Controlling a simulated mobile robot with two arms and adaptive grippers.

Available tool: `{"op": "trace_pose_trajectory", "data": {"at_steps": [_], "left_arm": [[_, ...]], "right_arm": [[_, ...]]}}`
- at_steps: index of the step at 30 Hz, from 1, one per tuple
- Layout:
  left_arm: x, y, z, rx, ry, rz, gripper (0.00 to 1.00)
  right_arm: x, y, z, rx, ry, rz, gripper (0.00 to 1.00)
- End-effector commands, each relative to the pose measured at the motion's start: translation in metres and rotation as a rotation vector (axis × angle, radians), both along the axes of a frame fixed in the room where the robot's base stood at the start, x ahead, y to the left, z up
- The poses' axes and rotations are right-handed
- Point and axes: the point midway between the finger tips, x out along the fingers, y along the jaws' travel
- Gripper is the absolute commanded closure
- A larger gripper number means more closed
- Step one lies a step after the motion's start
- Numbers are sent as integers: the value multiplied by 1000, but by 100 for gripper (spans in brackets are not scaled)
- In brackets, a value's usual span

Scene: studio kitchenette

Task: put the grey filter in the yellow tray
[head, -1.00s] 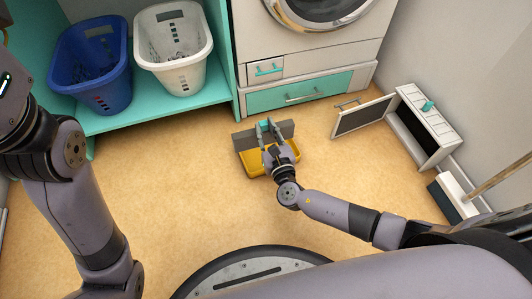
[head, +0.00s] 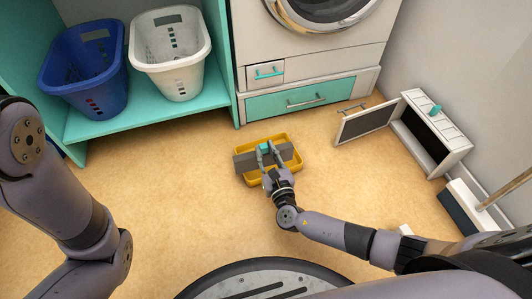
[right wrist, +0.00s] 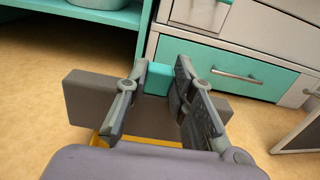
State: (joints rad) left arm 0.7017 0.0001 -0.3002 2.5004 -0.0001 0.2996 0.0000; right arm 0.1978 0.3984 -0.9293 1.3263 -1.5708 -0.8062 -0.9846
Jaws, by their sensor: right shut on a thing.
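The grey filter (head: 246,162) is a long grey block with a teal handle (head: 264,148). My right gripper (head: 267,152) is shut on it at the handle. The yellow tray (head: 283,137) lies on the floor, and the filter crosses over its middle. The filter's left end covers the tray's left rim in the head view. I cannot tell whether it touches the tray. In the right wrist view the filter (right wrist: 92,101) sits between and behind the fingers, with a strip of yellow tray (right wrist: 152,141) below it. My left arm shows at the left, but its gripper does not.
A washer with a teal drawer (head: 300,98) stands behind the tray. A small hatch door (head: 364,122) hangs open at the right beside a white vented unit (head: 436,130). Blue (head: 85,75) and white (head: 170,55) baskets stand on a teal shelf. The floor around the tray is clear.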

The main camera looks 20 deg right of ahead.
Motion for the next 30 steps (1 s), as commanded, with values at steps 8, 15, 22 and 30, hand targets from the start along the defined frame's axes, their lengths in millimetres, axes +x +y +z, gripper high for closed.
{"op": "trace_pose_trajectory", "data": {"at_steps": [8, 15, 22, 30], "left_arm": [[0, 0, -9, 0, -1, 0, 60], [0, 0, -12, 0, -1, -1, 60], [0, 0, -12, 0, -1, -1, 60], [0, 0, -12, 0, 0, -1, 60]], "right_arm": [[0, 0, -9, 0, 0, -1, 100], [0, 0, -12, 1, 0, -1, 100], [0, 0, -12, 0, 0, -1, 62], [0, 0, -12, 0, 0, 0, 57]]}}
